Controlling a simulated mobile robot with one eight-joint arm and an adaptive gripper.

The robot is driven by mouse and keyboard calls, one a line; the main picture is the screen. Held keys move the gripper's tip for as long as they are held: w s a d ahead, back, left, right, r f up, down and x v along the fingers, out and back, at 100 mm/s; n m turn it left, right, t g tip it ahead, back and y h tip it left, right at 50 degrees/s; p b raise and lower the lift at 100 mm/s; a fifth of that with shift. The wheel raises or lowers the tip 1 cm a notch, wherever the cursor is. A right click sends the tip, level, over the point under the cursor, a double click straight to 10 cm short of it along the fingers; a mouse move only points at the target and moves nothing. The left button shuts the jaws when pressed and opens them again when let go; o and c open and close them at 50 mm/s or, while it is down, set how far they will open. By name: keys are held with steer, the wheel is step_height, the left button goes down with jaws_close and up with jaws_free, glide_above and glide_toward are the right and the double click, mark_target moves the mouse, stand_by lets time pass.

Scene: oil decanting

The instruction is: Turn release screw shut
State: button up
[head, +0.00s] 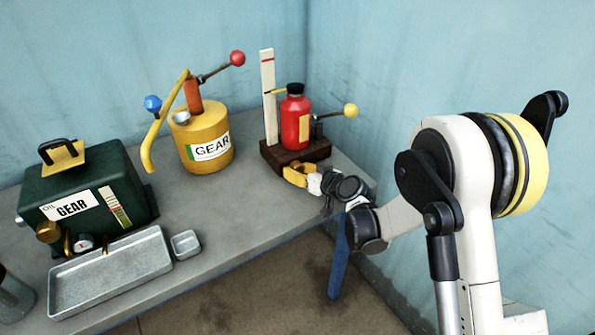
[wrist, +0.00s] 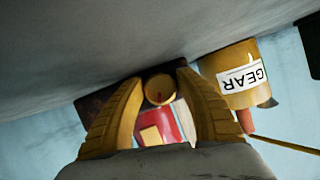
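The release screw (wrist: 160,90) is a round brass knob with a red mark on its face. It shows in the wrist view at the base of the red bottle jack (head: 295,118). In the head view my gripper covers the screw. My gripper (head: 299,172) is at the front of the jack's dark base (head: 268,152). In the wrist view its two yellow fingers (wrist: 159,80) stand apart, one on each side of the knob. They are very close to it; I cannot tell whether they touch it. The jack stands upright.
A yellow GEAR oil can (head: 207,135) stands left of the jack. A green GEAR oil box (head: 85,185), a metal tray (head: 110,270) and a small dish (head: 185,244) are further left on the grey bench (head: 250,212). The wall is close behind the jack.

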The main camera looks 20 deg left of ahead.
steer(key=c, duration=0.5)
steer(key=shift+n+t+h+b, duration=0.4)
steer(key=shift+n+t, duration=0.2)
steer(key=shift+n, duration=0.3)
steer(key=shift+d+n+h, duration=0.1)
steer(key=shift+n+h, duration=0.2)
steer(key=shift+n, duration=0.4)
steer(key=o, duration=1.2)
steer(key=shift+w, duration=0.1)
steer(key=v, duration=1.2)
steer(key=shift+f, duration=0.15)
